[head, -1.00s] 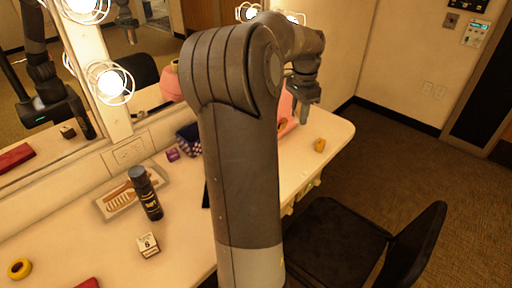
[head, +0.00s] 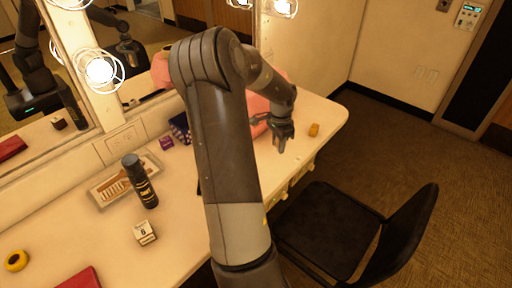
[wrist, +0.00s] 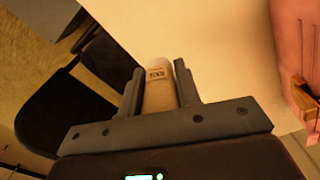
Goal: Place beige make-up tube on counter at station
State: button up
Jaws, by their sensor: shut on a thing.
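The beige make-up tube (wrist: 160,85) is upright in the wrist view, between the two fingers of my gripper (wrist: 160,90), with some print near its top. My gripper is shut on it. In the head view my gripper (head: 280,146) hangs over the far right part of the counter (head: 185,240), fingers pointing down. The tube is too small there to make out clearly. I cannot tell whether it touches the counter.
An orange-yellow item (head: 314,130) stands right of my gripper. A pink bag-like thing (head: 256,108) lies behind it. A black spray can (head: 139,180), a tray (head: 104,193) and a small box (head: 145,232) are nearer. A black chair (head: 325,225) stands in front.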

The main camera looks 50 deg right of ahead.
send_over(259, 159)
notch_tip(259, 159, down, 5)
jog(key=shift+a+r, duration=0.1)
jog(key=shift+a, duration=0.05)
jog(key=shift+f, duration=1.95)
jog(key=shift+f, duration=0.1)
jog(key=o, duration=1)
jog(key=shift+c, duration=0.2)
notch_tip(259, 159, up, 12)
